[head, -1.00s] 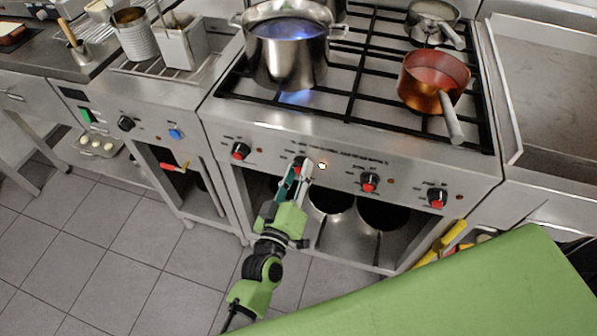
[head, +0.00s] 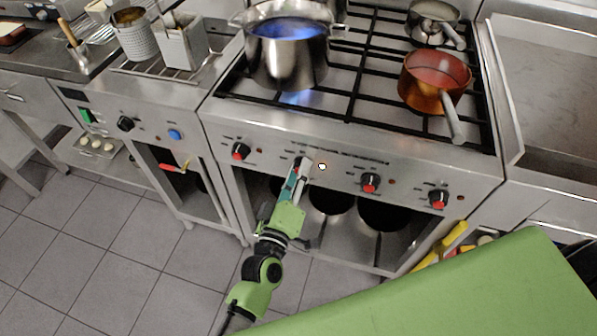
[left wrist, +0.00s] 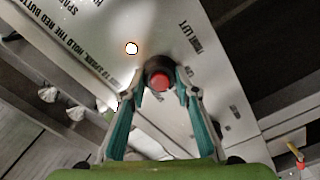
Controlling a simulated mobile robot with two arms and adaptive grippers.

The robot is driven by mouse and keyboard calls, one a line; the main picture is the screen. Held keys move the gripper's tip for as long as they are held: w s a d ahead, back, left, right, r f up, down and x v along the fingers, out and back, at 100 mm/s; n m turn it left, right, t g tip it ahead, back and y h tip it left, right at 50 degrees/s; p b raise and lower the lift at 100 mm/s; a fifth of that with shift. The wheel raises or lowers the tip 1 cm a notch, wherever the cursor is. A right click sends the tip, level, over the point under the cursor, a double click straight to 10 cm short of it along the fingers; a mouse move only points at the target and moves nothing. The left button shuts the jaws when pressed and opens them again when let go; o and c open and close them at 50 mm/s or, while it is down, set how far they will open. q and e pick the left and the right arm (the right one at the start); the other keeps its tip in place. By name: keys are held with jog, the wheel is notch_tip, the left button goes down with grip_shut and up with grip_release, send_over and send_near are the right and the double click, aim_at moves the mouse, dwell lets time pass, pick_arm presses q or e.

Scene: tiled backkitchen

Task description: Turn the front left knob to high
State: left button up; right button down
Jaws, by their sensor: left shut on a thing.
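The stove front carries a row of black-and-red knobs. My left gripper (head: 301,172) is at the second knob from the left (head: 298,162), and its fingers partly hide that knob in the head view. In the left wrist view, the knob with its red face (left wrist: 160,81) sits between the fingertips (left wrist: 160,84), which are closed on its sides. A small round lamp (head: 322,166) glows just right of this knob. The leftmost knob (head: 240,151) is untouched. Blue flame (head: 296,98) shows under the large steel pot (head: 287,60). My right gripper is not in view.
A copper pan (head: 433,80) stands on the right burners, its handle reaching over the front edge. Two more knobs (head: 370,183) and (head: 438,198) sit to the right. Open shelves lie below the panel. The tiled floor (head: 130,240) at left is clear.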

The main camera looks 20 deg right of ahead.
pick_arm(q)
jog(key=o, duration=1.1)
jog(key=shift+s+a, duration=0.1)
jog(key=v, duration=1.1)
jog(key=shift+s+a, duration=0.25)
jog(key=shift+s, duration=0.05)
jog(key=s+a+f+m+g+y, duration=0.25)
jog(key=a+f, duration=0.25)
jog(key=f, duration=0.6)
jog(key=s+a+f+m+g+y, duration=0.1)
jog(key=s+a+f+g+y, duration=0.15)
jog(key=a+f, duration=0.65)
jog(key=s+a+f+m+g+y, duration=0.15)
jog(key=s+f, duration=0.25)
jog(key=f, duration=1)
jog(key=s+a+f+g+y, duration=0.1)
jog(key=s+a+f, duration=0.3)
jog(key=s, duration=0.4)
jog(key=s+a+f+m+g+y, duration=0.1)
jog(key=s+a+f+g, duration=0.3)
jog(key=s, duration=0.4)
jog(key=s+a+f+g+y+p, duration=0.1)
jog(key=s+a+f+g, duration=0.1)
jog(key=s+a+f, duration=0.4)
jog(key=shift+s+a+m, duration=0.4)
jog(key=shift+s+a, duration=0.55)
jog(key=shift+a, duration=0.05)
